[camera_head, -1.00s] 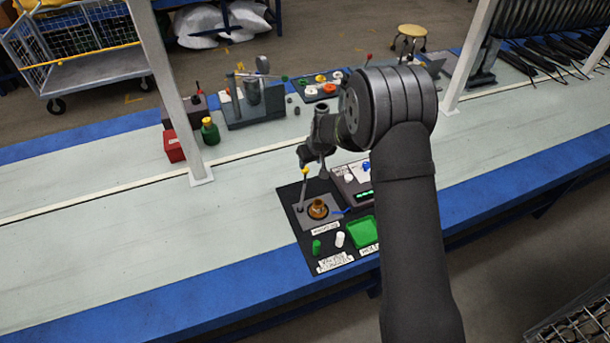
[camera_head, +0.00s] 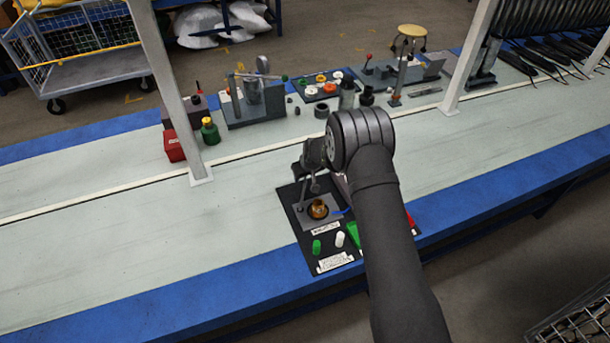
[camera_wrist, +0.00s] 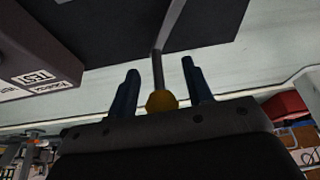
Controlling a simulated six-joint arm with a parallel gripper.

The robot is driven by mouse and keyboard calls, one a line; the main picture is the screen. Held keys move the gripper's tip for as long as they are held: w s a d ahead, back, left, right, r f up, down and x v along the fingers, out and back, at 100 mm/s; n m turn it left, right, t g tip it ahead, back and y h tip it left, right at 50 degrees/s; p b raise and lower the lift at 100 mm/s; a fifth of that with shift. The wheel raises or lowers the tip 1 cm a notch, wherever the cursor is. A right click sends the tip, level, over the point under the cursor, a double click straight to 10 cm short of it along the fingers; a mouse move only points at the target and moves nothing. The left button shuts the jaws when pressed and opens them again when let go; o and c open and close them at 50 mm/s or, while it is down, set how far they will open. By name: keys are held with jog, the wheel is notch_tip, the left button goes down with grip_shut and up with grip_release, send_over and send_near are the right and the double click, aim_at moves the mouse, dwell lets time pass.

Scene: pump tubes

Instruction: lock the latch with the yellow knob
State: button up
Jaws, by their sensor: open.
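The yellow knob (camera_wrist: 161,101) sits at the end of the latch's thin grey rod (camera_wrist: 158,66) in the wrist view. My gripper (camera_wrist: 162,80) is open, with one dark blue finger on each side of the knob and a gap on both sides. The knob lies close to the palm. In the head view my gripper is over the rear left of the black mat (camera_head: 290,203), and the knob is hidden behind it. The latch rod (camera_head: 303,188) shows partly beside the grey fixture plate, which holds a round brown part (camera_head: 319,209).
Green (camera_head: 316,247) and white (camera_head: 339,239) small parts stand at the mat's front. My arm covers the mat's right side. A red box (camera_head: 174,145), a green bottle (camera_head: 210,131) and a white post (camera_head: 170,90) stand to the rear left. The left tabletop is clear.

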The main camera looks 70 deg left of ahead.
grip_shut()
jog(key=shift+w+d, duration=0.1)
jog(key=shift+w+d+m+t, duration=0.3)
jog(key=shift+w+d+m, duration=0.2)
jog(key=shift+m, duration=0.25)
jog(key=shift+w+d+m+t, duration=0.35)
jog(key=shift+w+m, duration=0.25)
jog(key=shift+m, duration=0.15)
jog(key=w+d+m, duration=0.1)
jog(key=w+d+m+t, duration=0.1)
jog(key=m, duration=0.1)
jog(key=shift+d+h, duration=0.3)
jog(key=d+m, duration=0.1)
jog(key=w+d+m+t, duration=0.1)
jog(key=shift+d+m, duration=0.1)
jog(key=shift+m, duration=0.2)
jog(key=shift+w+d+m+t+h, duration=0.2)
jog(key=shift+d+m+h, duration=0.15)
jog(key=shift+d+m, duration=0.5)
jog(key=shift+w+d+m+t+h, duration=0.15)
jog(key=shift+d+m+h, duration=0.2)
jog(key=shift+d+m, duration=0.5)
jog(key=shift+s+d, duration=0.1)
